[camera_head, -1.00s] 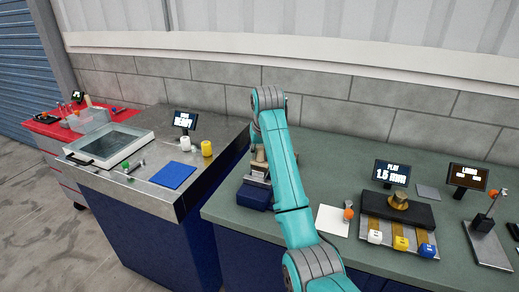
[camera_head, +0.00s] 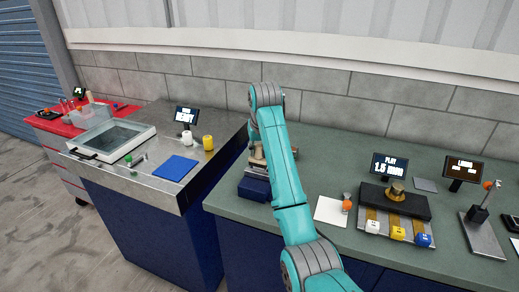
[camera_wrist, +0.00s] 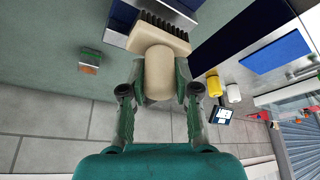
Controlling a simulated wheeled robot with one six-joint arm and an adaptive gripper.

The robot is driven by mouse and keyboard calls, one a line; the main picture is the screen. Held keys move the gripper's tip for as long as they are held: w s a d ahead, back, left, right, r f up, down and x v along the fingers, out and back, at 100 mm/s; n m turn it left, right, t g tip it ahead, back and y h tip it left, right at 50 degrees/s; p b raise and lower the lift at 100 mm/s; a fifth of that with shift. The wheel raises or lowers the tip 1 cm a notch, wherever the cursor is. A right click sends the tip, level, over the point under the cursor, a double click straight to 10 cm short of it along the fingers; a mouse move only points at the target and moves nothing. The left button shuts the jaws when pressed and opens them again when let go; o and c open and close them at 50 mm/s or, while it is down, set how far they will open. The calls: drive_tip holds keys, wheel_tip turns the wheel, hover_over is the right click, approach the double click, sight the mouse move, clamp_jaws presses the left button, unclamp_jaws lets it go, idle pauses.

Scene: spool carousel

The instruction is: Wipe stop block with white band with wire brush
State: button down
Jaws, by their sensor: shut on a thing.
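The wire brush (camera_wrist: 158,72) has a beige body and dark bristles. My gripper (camera_wrist: 160,84) is shut on its rounded handle in the wrist view, with the bristles pointing away from my wrist. In the head view part of the brush (camera_head: 257,155) shows left of my arm, above a dark blue box; my arm hides most of my gripper. The block with white (camera_head: 373,227) sits at the left of a row, before a black slab on the right bench. It is well to the right of the brush.
A yellow block (camera_head: 398,233) and a blue block (camera_head: 424,240) stand beside the white one. A white sheet (camera_head: 329,211) with an orange-topped item lies left of them. The dark blue box (camera_head: 254,188) is near my arm. A display (camera_head: 389,165) stands behind the slab.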

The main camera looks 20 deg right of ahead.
drive_tip(key=shift+w+d+r, duration=0.1)
drive_tip(key=shift+w+r, duration=0.1)
drive_tip(key=shift+r, duration=0.9)
drive_tip(key=shift+s+r, duration=0.1)
drive_tip(key=shift+r, duration=2.85)
